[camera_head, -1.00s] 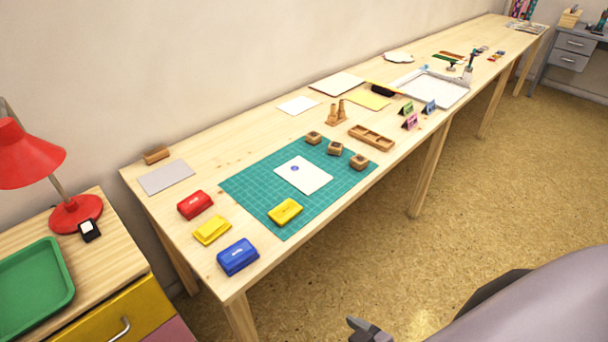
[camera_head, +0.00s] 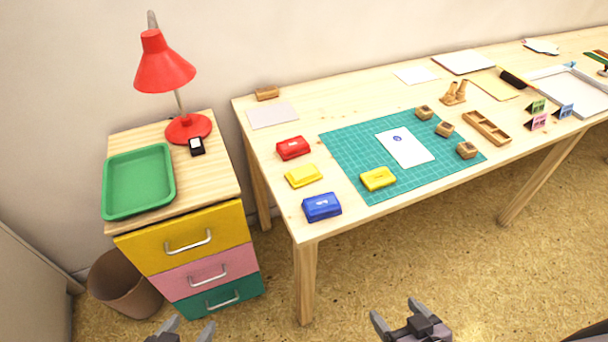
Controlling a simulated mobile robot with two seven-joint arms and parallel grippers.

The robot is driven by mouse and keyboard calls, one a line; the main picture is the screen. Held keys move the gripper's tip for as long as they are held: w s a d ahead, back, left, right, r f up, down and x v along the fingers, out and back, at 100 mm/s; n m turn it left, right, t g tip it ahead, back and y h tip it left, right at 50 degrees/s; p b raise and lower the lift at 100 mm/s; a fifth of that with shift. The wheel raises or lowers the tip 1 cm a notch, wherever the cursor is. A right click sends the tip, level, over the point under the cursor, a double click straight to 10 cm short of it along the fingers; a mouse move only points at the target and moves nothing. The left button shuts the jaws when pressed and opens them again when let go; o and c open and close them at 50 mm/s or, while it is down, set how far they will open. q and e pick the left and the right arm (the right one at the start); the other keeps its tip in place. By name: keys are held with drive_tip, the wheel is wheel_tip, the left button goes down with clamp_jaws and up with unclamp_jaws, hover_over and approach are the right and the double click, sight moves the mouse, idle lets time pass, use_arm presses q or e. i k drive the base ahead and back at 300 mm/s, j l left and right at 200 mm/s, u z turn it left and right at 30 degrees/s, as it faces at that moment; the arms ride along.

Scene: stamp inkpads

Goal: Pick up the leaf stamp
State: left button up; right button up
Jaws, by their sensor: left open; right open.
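Three small wooden block stamps stand at the right side of the green cutting mat (camera_head: 350,143): a far stamp (camera_head: 423,113), a middle stamp (camera_head: 444,129) and a near stamp (camera_head: 466,150). Their printing faces are hidden, so I cannot tell which one is the leaf stamp. A white card (camera_head: 412,152) with a round blue mark lies on the mat. My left gripper (camera_head: 188,327) is open and empty at the bottom edge, in front of the drawers. My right gripper (camera_head: 396,311) is open and empty over the floor, in front of the table and well short of the stamps.
Red (camera_head: 293,148), yellow (camera_head: 303,176) and blue (camera_head: 322,207) inkpads stand left of the mat. Another yellow pad piece (camera_head: 378,179) lies on it. A wooden tray (camera_head: 487,128) is right of the stamps. A drawer cabinet (camera_head: 160,240) with a green tray (camera_head: 107,190) and red lamp (camera_head: 165,72) stands left.

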sight(424, 113)
drive_tip(key=i+l+u, duration=0.1)
drive_tip(key=l+u, duration=0.25)
drive_tip(key=l, duration=0.55)
drive_tip(key=l+u, duration=0.4)
drive_tip(key=l, duration=0.55)
drive_tip(key=k+l+u, duration=0.15)
drive_tip(key=l+u, duration=0.2)
drive_tip(key=l, duration=0.55)
